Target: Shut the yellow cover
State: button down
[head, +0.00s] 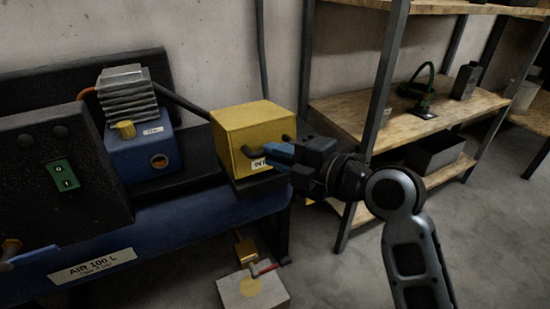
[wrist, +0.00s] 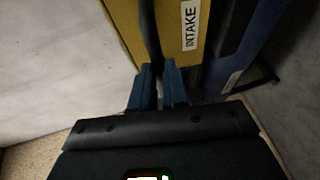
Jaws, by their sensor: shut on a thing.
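The yellow cover (head: 243,122) is a box-shaped lid with a white label, above a dark base (head: 255,184) on the blue machine. Whether a gap remains between cover and base is unclear. In the wrist view the cover (wrist: 213,35) fills the top middle, with its INTAKE label turned sideways. My gripper (head: 277,153) is at the cover's front face, coming from the right. Its blue fingers (wrist: 160,83) are shut on a black handle (wrist: 149,35) of the cover. In the head view the fingers hide part of the label and front.
The blue air tank (head: 180,225) runs below, with a blue motor unit (head: 140,155) and a black switch panel (head: 62,175) at left. A wooden shelf rack (head: 440,115) stands at right. A grey block (head: 250,290) lies on the floor.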

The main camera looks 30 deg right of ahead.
jog(key=shift+s+f+b, duration=0.25)
jog(key=shift+f+b, duration=0.4)
jog(key=shift+f, duration=0.25)
jog(key=shift+s+f+b, duration=0.25)
jog(key=shift+f+b, duration=0.4)
jog(key=shift+f, duration=0.2)
jog(key=shift+s+f+b, duration=0.25)
jog(key=shift+f+b, duration=0.4)
jog(key=shift+f, duration=0.25)
jog(key=c, duration=1.1)
grip_release()
jog(key=shift+r, duration=0.1)
jog(key=shift+r, duration=0.1)
jog(key=p+v, duration=0.1)
jog(key=v, duration=0.7)
jog(key=shift+r, duration=0.1)
jog(key=shift+w, duration=0.1)
